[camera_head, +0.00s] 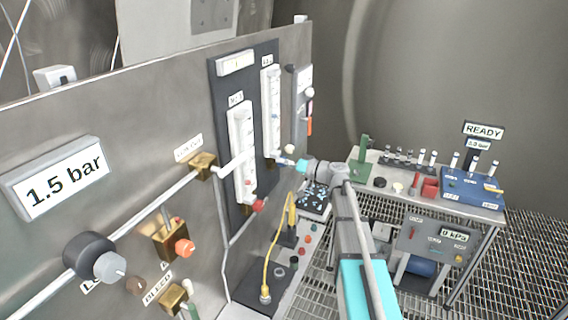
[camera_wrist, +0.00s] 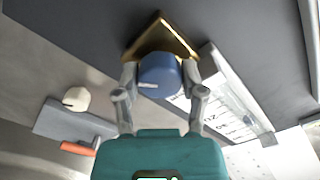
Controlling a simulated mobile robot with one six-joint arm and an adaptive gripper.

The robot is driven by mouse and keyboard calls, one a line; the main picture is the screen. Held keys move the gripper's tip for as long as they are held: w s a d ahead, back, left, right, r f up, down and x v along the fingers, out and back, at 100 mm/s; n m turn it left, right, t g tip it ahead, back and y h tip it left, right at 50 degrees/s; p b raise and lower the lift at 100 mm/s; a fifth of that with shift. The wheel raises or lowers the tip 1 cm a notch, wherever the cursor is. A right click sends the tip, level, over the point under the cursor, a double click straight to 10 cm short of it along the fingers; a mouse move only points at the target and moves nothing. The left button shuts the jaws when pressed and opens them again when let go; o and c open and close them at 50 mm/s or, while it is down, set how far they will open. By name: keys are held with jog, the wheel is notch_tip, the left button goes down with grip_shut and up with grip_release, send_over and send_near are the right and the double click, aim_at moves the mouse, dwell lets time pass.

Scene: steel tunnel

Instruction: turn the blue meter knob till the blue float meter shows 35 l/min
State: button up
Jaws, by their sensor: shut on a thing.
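The blue meter knob (camera_wrist: 159,75) is round with a white pointer line and sits in front of a brass block (camera_wrist: 160,35). The pointer line lies nearly level. My gripper (camera_wrist: 160,82) is shut on the knob, one finger on each side. In the head view my gripper (camera_head: 301,166) reaches the foot of the right-hand float meter (camera_head: 270,105), a tall white scale on a dark panel. Part of a meter scale (camera_wrist: 228,115) shows tilted beside the right finger in the wrist view. The float's reading is too small to make out.
A second float meter (camera_head: 242,150) with a red knob (camera_head: 258,205) stands left of my gripper. A display (camera_head: 60,180) reads 1.5 bar. A yellow hose (camera_head: 268,262) hangs below. A cream knob (camera_wrist: 76,99) and an orange handle (camera_wrist: 78,147) lie left in the wrist view.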

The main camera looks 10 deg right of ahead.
jog(key=o, duration=1.1)
jog(key=shift+w, duration=0.1)
jog(key=shift+o, duration=0.2)
jog(key=shift+n, duration=0.3)
